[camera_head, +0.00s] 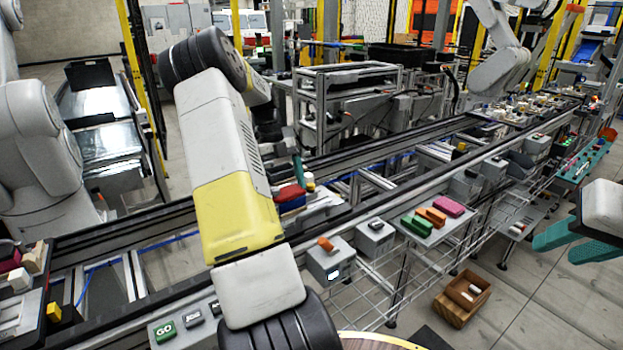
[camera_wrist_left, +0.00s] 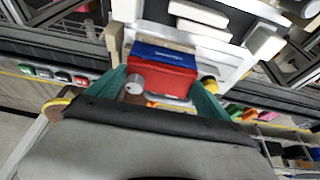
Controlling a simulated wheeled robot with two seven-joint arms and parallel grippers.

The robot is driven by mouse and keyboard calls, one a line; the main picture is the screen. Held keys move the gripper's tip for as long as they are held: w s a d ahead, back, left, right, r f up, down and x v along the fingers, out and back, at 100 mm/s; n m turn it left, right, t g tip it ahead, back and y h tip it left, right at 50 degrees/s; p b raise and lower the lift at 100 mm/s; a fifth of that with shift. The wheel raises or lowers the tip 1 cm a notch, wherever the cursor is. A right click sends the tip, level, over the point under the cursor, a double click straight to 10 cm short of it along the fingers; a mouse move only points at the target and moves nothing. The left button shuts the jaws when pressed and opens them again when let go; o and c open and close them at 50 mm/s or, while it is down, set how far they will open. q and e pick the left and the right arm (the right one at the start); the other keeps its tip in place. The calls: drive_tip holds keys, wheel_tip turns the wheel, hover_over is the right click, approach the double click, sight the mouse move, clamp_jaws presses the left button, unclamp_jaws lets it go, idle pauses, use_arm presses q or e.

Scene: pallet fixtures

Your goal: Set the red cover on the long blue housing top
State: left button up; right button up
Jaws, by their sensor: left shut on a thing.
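The red cover (camera_head: 289,193) is between the teal fingers of my left gripper (camera_wrist_left: 162,77), which is shut on it. In the left wrist view the red cover (camera_wrist_left: 160,82) fills the space between the fingertips. The blue housing (camera_wrist_left: 162,53) shows along the cover's far edge; in the head view it (camera_head: 292,205) shows just under the cover. I cannot tell whether the two touch. My left arm hides part of this spot in the head view. My right gripper (camera_head: 555,249) is at the right edge, its teal fingers apart, empty and far from the housing.
A white pallet (camera_wrist_left: 225,55) with white blocks surrounds the housing on the conveyor (camera_head: 375,212). A yellow-topped peg (camera_wrist_left: 209,83) stands close to the right finger. Green, orange and pink parts (camera_head: 432,216) lie on a side shelf. A wooden box (camera_head: 462,298) is low at the right.

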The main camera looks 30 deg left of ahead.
use_arm(q)
drive_tip(key=o, duration=1.1)
drive_tip(key=v, duration=0.7)
drive_tip(key=shift+a+r, duration=0.15)
drive_tip(key=shift+r, duration=0.15)
